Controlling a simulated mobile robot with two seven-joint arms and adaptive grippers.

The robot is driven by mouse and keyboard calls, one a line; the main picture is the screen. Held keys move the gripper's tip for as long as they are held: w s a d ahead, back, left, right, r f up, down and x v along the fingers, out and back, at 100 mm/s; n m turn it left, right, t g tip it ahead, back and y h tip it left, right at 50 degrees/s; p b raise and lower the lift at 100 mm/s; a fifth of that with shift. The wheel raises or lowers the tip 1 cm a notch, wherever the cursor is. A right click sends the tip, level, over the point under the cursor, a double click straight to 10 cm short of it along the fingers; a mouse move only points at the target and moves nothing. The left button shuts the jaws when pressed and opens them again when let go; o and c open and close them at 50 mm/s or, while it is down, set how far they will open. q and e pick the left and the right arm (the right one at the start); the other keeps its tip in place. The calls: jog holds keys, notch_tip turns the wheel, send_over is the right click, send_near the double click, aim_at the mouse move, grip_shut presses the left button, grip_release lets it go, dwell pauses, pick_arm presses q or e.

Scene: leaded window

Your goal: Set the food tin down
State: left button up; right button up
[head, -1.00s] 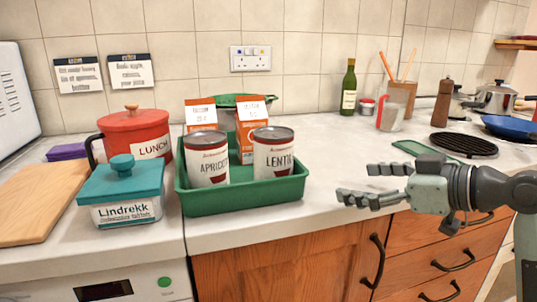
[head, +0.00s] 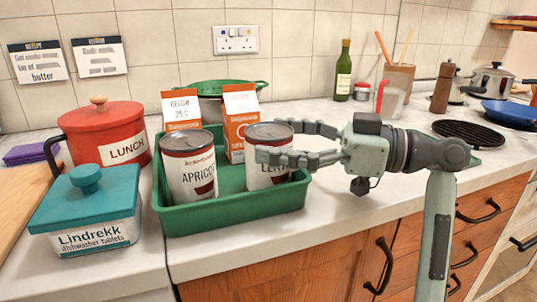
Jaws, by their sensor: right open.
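Two food tins stand upright in a green tray (head: 235,222) on the worktop. My left gripper is out of view.
Two orange and white cartons (head: 241,118) stand in the tray behind the tins. A red LUNCH pot (head: 105,135) and a teal Lindrekk box (head: 88,215) stand to the left. A green bottle (head: 343,75) and a glass jug (head: 391,102) are behind.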

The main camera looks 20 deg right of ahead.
jog(key=shift+w+a, duration=0.35)
jog(key=shift+a, duration=0.25)
jog(key=c, duration=1.6)
jog(key=shift+c, duration=0.4)
jog(key=shift+r, duration=0.15)
